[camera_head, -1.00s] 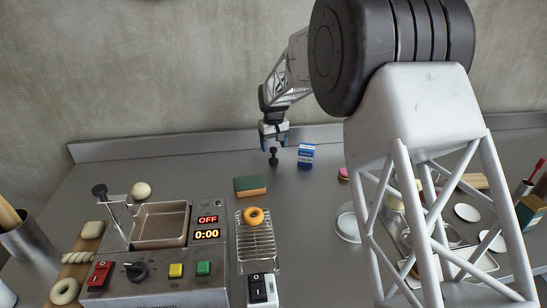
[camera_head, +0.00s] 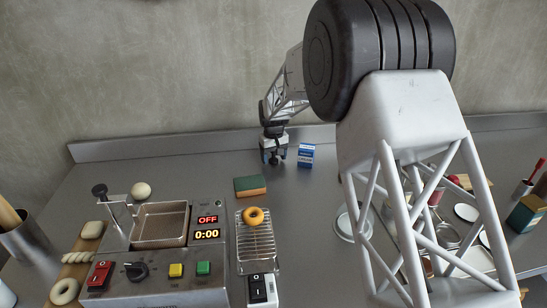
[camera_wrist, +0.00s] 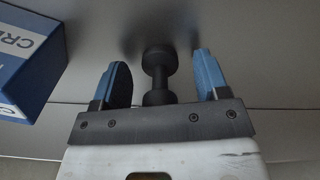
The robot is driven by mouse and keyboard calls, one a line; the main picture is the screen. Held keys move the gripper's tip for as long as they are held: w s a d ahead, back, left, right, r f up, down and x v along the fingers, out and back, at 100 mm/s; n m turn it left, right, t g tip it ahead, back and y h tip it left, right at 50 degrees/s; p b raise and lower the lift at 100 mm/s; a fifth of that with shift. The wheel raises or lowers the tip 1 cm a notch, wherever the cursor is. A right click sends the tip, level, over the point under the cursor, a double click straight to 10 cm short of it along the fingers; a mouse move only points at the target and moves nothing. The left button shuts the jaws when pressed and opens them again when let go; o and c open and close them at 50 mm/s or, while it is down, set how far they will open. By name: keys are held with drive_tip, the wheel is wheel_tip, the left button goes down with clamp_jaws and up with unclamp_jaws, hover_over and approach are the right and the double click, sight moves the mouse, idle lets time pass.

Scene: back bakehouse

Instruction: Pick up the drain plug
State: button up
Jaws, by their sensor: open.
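The drain plug is a small dark, dumbbell-shaped piece that shows in the wrist view (camera_wrist: 159,68), between the two blue fingers of my gripper (camera_wrist: 160,85). The fingers are open, with a gap on each side of the plug. In the head view my gripper (camera_head: 273,156) is low over the counter at the back, just left of the blue and white box. The plug (camera_head: 274,161) shows there only as a dark bit between the fingers, partly hidden by them.
The blue and white box (camera_head: 306,155) stands close to the right of my gripper; in the wrist view it is at upper left (camera_wrist: 28,50). A green and orange sponge (camera_head: 250,186), a fryer (camera_head: 165,262) and a wire rack (camera_head: 254,246) with a doughnut (camera_head: 253,215) are nearer.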

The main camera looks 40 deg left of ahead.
drive_tip(key=c, duration=1)
drive_tip(key=shift+r, duration=0.1)
drive_tip(key=shift+r, duration=1.7)
drive_tip(key=s+d, duration=0.3)
drive_tip(key=d, duration=0.1)
drive_tip(key=s+d+r, duration=0.1)
drive_tip(key=s+d, duration=0.6)
drive_tip(key=s, duration=0.1)
drive_tip(key=shift+d+r, duration=0.25)
drive_tip(key=shift+d, duration=0.15)
